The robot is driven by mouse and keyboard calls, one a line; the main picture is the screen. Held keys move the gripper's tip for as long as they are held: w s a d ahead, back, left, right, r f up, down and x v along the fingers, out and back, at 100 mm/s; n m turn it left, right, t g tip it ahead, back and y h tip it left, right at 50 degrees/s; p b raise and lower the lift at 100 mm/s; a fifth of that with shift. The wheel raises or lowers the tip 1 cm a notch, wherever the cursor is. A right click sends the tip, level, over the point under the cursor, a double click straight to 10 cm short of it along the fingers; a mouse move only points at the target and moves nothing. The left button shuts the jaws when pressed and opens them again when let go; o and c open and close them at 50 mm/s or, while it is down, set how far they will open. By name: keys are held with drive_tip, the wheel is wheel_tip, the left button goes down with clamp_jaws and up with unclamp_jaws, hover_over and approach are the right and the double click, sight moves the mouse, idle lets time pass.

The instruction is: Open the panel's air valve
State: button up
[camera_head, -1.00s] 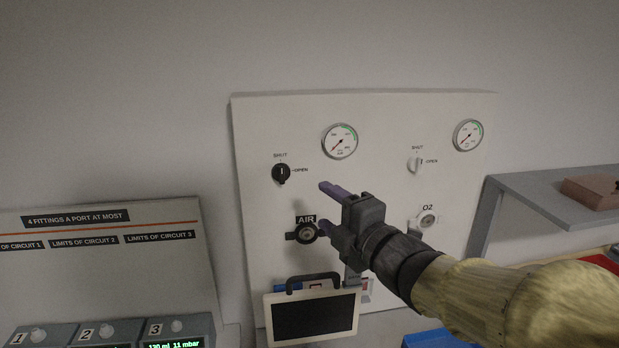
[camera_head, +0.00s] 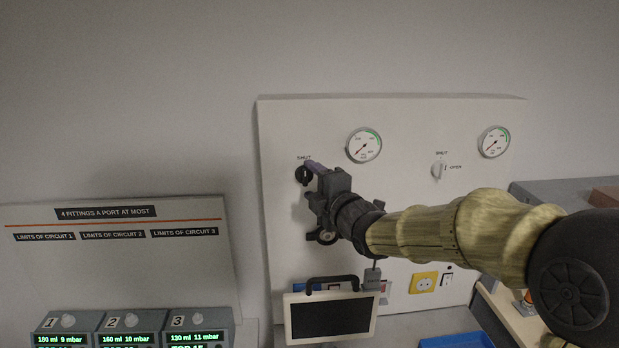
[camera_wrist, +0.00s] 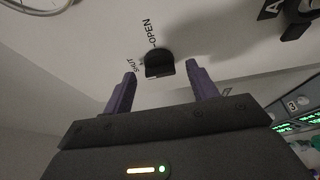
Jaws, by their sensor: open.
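The air valve is a black knob (camera_head: 302,174) on the upper left of the white panel (camera_head: 400,225), below the SHUT label. In the wrist view the black knob (camera_wrist: 159,64) sits between and just beyond the two purple fingertips, with SHUT and OPEN printed beside it. My gripper (camera_head: 309,180) is open and empty, close to the panel in front of the knob. In the wrist view my gripper (camera_wrist: 159,80) has one finger on either side of the knob, with a gap to each. The AIR label is hidden behind the gripper in the head view.
A white knob (camera_head: 437,170) and two gauges, left (camera_head: 364,145) and right (camera_head: 494,141), are on the same panel. A black-screened monitor (camera_head: 331,317) stands below. Ventilator units (camera_head: 133,325) stand at the lower left. The wall above is clear.

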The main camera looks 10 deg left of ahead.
drive_tip(key=shift+w+a, duration=0.5)
drive_tip(key=shift+w, duration=0.05)
drive_tip(key=c, duration=1)
